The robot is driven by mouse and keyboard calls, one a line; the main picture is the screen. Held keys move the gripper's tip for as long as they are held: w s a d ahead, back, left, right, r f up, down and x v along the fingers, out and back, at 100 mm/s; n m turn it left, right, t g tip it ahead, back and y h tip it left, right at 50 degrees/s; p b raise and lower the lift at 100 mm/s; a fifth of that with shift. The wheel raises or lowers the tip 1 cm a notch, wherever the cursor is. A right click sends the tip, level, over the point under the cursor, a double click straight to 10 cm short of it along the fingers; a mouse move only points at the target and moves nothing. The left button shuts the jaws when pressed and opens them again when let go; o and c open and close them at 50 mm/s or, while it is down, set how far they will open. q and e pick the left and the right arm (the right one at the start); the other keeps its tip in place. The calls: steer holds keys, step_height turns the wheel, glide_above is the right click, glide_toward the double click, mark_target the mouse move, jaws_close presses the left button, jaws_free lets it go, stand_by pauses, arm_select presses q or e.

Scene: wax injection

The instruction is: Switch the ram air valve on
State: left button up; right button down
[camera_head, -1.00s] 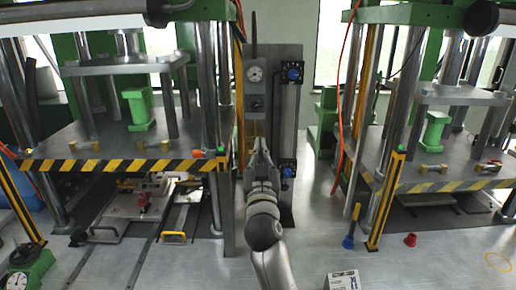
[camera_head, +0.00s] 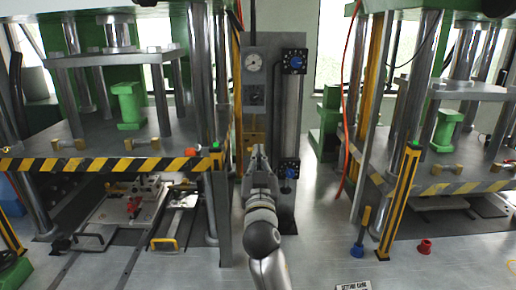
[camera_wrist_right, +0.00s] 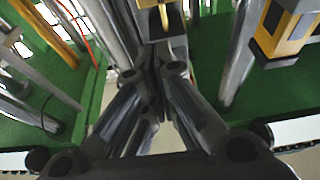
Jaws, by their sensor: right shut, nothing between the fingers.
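A grey control panel (camera_head: 257,40) stands upright between two presses. It carries a round gauge (camera_head: 253,62), a small dark dial (camera_head: 256,98) and a brass-yellow part (camera_head: 254,135) below them. I cannot tell for certain which fitting is the ram air valve. My right gripper (camera_head: 259,150) is shut and empty in front of the lower panel, and overlaps the bottom of the brass part in the head view. In the right wrist view the closed fingers (camera_wrist_right: 151,65) point at a brass piece (camera_wrist_right: 157,4) at the top edge; contact is unclear. My left gripper is out of view.
A clear cylinder (camera_head: 287,115) with blue-knobbed fittings (camera_head: 296,61) stands right of the panel. The left press (camera_head: 120,164) and right press (camera_head: 470,187) have striped edges close on both sides.

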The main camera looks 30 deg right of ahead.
steer(key=x, duration=0.3)
steer(key=f+x, duration=0.1)
steer(key=x, duration=0.2)
steer(key=f+x, duration=0.1)
steer(key=x, duration=0.2)
steer(key=shift+w+d, duration=0.3)
steer(key=shift+w, duration=0.25)
arm_select(q)
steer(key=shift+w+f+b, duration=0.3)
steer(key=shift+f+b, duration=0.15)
steer(key=shift+b, duration=0.05)
arm_select(e)
steer(key=shift+f, duration=0.9)
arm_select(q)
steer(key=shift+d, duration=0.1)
arm_select(e)
steer(key=shift+s, duration=0.1)
